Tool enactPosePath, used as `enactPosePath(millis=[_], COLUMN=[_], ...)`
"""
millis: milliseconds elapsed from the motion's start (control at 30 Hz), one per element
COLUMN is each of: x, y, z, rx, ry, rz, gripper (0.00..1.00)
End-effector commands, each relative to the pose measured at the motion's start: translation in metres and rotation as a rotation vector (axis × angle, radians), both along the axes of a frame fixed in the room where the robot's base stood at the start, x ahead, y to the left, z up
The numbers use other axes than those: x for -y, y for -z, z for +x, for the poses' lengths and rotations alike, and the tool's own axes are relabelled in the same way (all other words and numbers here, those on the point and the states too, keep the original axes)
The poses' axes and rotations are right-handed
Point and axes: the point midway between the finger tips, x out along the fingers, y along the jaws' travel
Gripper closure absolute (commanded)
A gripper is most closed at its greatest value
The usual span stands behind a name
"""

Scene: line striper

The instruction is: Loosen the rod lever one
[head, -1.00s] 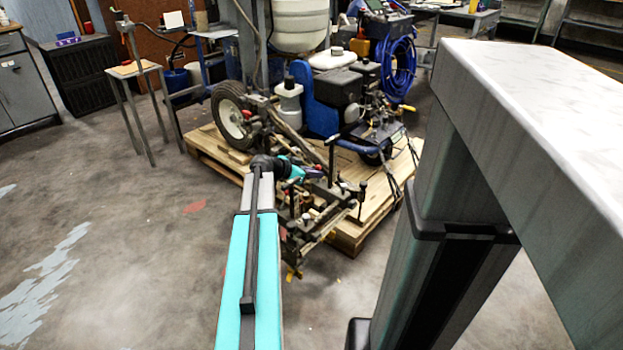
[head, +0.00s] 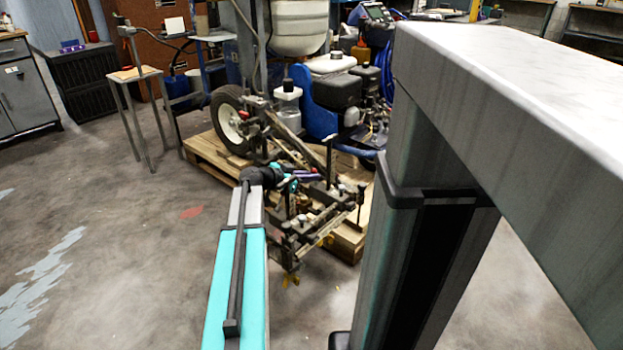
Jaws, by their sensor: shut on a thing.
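The line striper (head: 340,90) stands on a wooden pallet. Its low front frame (head: 305,225) carries several thin upright rods with dark knobs or handles. My teal arm reaches in from the bottom, and my gripper (head: 305,177) is at the near side of this frame, among the rods. The gripper is shut on a small part there, seemingly rod lever one; the grip itself is small and partly hidden by my wrist. One tall dark rod (head: 329,158) stands just right of the gripper, and another (head: 360,200) stands farther right.
The wooden pallet (head: 205,152) lies under the machine, with its black wheel (head: 229,118) at the left. A small stand (head: 137,74) and a dark cabinet (head: 83,80) are at the back left. The concrete floor at left is clear.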

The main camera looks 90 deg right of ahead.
Motion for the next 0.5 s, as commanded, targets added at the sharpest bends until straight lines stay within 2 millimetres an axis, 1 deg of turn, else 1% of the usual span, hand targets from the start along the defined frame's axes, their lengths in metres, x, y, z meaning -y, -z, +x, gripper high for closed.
enactPosePath(millis=[33,167,200,267,300,500], x=[0.0023,0.0031,0.0032,0.0032,0.003,0.0025], y=[-0.0066,-0.0067,-0.0067,-0.0064,-0.006,-0.0033], z=[0.0027,0.0004,-0.0002,-0.0016,-0.0024,-0.0052], rx=[-0.008,-0.008,-0.008,-0.008,-0.008,-0.004], ry=[-0.009,-0.007,-0.007,-0.005,-0.004,0.002], rz=[-0.005,-0.006,-0.007,-0.006,-0.006,-0.004], gripper=[1.0,1.0,0.88,0.78,0.75,0.75])
